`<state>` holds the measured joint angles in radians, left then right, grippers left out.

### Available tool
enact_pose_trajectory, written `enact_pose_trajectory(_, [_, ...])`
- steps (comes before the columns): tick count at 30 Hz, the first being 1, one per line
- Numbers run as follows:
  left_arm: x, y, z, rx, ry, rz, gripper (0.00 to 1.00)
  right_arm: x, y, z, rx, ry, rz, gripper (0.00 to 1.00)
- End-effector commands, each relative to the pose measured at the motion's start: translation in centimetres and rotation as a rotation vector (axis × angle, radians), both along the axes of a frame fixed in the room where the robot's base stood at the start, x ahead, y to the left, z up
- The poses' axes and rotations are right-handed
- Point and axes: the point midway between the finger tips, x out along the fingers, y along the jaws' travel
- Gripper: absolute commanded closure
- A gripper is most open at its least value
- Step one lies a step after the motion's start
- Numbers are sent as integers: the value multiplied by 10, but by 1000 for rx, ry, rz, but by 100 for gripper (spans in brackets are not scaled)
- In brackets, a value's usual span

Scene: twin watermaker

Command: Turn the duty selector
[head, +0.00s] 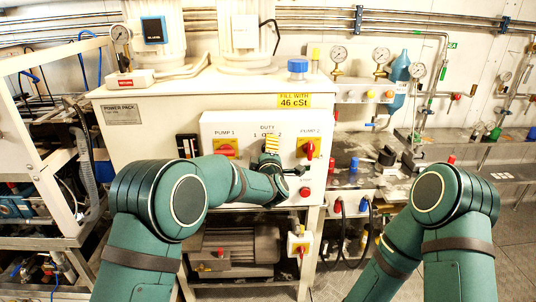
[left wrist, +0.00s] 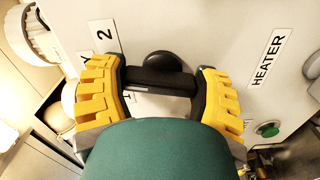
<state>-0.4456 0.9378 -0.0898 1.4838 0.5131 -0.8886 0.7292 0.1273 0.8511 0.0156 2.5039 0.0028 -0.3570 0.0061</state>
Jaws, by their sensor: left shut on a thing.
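The duty selector is a black bar handle (left wrist: 160,80) with a round dark knob part behind it, on a pale panel face. It shows in the left wrist view between my yellow-padded fingers. My left gripper (left wrist: 160,92) is shut on the handle, one finger at each end of the bar. In the head view my left gripper (head: 271,147) is at the control box, just below the DUTY label (head: 267,128), and hides the selector. The selector's pointing direction cannot be told. My right arm shows at the lower right, but its gripper is out of view.
Red rotary switches for pump 1 (head: 226,148) and pump 2 (head: 308,149) flank the selector closely. In the left wrist view a green button (left wrist: 268,130) sits near the HEATER label (left wrist: 268,60). Gauges and valves fill the back right.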

Motion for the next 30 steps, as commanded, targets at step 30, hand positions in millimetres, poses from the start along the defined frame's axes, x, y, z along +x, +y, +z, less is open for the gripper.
enact_pose_trajectory(30, [-1, -2, -4, 572, 6, -2, 69, -3, 0, -7, 2, 6, 4, 53])
